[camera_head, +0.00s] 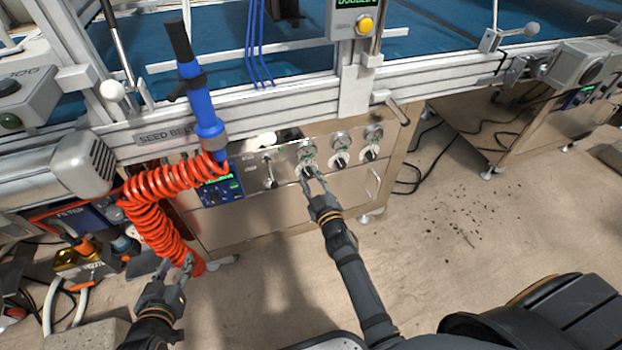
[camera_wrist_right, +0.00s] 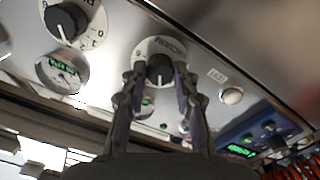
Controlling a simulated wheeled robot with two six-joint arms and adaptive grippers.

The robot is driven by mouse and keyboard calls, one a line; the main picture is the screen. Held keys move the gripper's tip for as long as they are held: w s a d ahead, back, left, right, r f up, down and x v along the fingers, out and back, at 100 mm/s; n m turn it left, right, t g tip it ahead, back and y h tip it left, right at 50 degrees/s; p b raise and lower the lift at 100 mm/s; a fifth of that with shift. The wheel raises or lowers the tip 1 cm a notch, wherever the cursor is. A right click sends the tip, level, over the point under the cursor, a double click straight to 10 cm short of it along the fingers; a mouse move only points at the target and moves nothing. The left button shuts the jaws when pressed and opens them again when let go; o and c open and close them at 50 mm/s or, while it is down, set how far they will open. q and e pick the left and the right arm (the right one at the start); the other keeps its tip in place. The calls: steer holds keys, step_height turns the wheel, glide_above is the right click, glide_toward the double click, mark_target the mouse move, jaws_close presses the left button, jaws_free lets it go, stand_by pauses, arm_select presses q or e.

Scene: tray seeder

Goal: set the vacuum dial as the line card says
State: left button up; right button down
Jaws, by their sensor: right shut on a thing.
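The dial (camera_wrist_right: 158,46) has a pale round plate and a black knob (camera_wrist_right: 159,70). It is on the metal front panel; its lettering is too blurred to read surely. My right gripper (camera_wrist_right: 157,78) is shut on this knob, one finger on each side. In the head view the right gripper (camera_head: 313,181) reaches the leftmost of three dials, partly hiding it. A round gauge (camera_head: 306,149) is above that dial; its reading is too small to tell. My left gripper (camera_head: 176,266) is open and empty at the lower left, by the red hose. I cannot make out a line card.
Two similar dials with gauges, one gauge (camera_head: 340,139) among them, sit to the right on the panel. A coiled red hose (camera_head: 158,222) with a blue tool (camera_head: 200,100) hangs at the left. A blue control box (camera_head: 222,190) is beside it.

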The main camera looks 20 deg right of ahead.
steer(key=c, duration=1)
jaws_free()
steer(key=s, duration=0.7)
steer(key=shift+s+d, duration=0.15)
steer(key=shift+s, duration=0.15)
